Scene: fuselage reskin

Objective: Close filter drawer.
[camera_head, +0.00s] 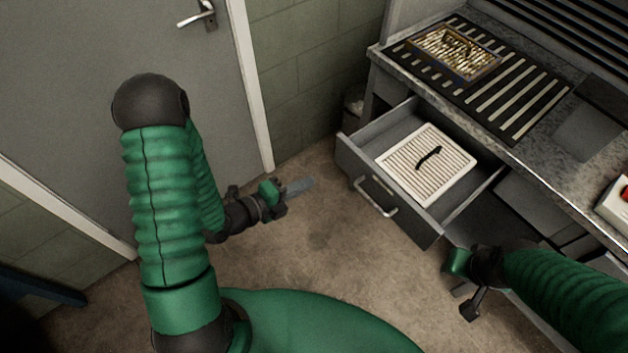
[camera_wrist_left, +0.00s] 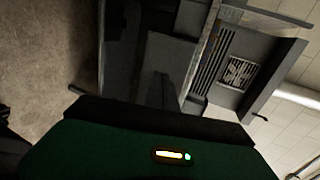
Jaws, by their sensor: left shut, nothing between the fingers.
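The grey filter drawer (camera_head: 385,195) is pulled out of the bench, with a metal bar handle (camera_head: 375,196) on its front. A white pleated filter (camera_head: 425,165) with a black handle lies inside it. My left gripper (camera_head: 300,187) is shut and empty, to the left of the drawer front and apart from it. In the left wrist view, its finger (camera_wrist_left: 168,92) points toward the grey bench. My right gripper (camera_head: 458,285) is below and right of the drawer's near front corner; its finger opening is not clear.
The bench top (camera_head: 560,185) carries a slotted black grille (camera_head: 515,100) with a second, dirty-looking framed filter (camera_head: 455,52) on it. A box with a red button (camera_head: 613,205) is at the right edge. A grey door (camera_head: 60,100) stands left. The floor before the drawer is clear.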

